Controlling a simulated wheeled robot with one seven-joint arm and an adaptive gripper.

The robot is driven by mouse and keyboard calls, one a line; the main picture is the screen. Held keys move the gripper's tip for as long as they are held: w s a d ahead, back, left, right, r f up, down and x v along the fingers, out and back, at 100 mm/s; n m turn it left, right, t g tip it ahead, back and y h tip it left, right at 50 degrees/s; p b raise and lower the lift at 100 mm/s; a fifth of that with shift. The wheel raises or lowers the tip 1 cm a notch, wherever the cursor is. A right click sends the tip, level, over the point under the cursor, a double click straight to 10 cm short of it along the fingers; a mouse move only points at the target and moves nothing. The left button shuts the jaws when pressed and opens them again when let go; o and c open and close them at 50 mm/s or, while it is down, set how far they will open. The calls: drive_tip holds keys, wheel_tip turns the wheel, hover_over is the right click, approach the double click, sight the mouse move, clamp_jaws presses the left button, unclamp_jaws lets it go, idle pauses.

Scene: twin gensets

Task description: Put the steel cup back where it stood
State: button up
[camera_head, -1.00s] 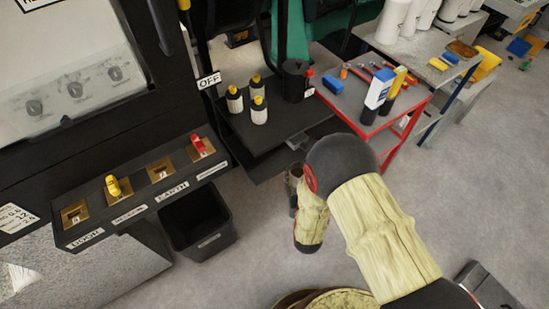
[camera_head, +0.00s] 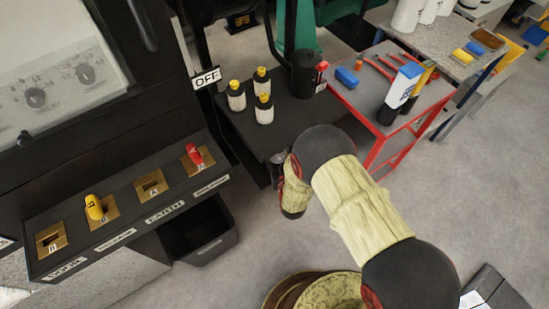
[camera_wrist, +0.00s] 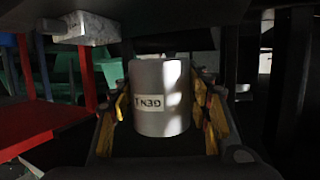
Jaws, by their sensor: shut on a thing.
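The steel cup (camera_wrist: 161,92) is a plain grey cylinder with a white label whose lettering looks upside down in the wrist view. My gripper (camera_wrist: 160,115) is shut on it, with yellow-faced fingers on both sides. In the head view my gripper (camera_head: 277,168) is by the front edge of a black shelf (camera_head: 290,122), and my wrist hides most of the cup. I cannot tell the cup's height against the shelf.
Three yellow-capped bottles (camera_head: 263,108) and a black canister (camera_head: 303,74) stand on the shelf. A red-framed table (camera_head: 350,100) with tools is to the right. A switch panel (camera_head: 130,204) with yellow and red keys is left, above a black bin (camera_head: 203,230).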

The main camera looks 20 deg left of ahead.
drive_tip(key=w+f, duration=0.1)
drive_tip(key=w+a+f+b, duration=0.1)
drive_tip(key=f, duration=0.1)
drive_tip(key=w+a+f+b, duration=0.1)
drive_tip(key=f, duration=0.1)
drive_tip(key=shift+w+f, duration=0.25)
drive_tip(key=shift+w, duration=0.05)
wheel_tip(320, 180, down, 3)
drive_tip(key=shift+w+f+b, duration=0.1)
drive_tip(key=shift+f+b, duration=0.05)
drive_tip(key=shift+b, duration=0.7)
drive_tip(key=o, duration=1.3)
drive_tip(key=shift+c, duration=0.2)
drive_tip(key=shift+o, duration=0.4)
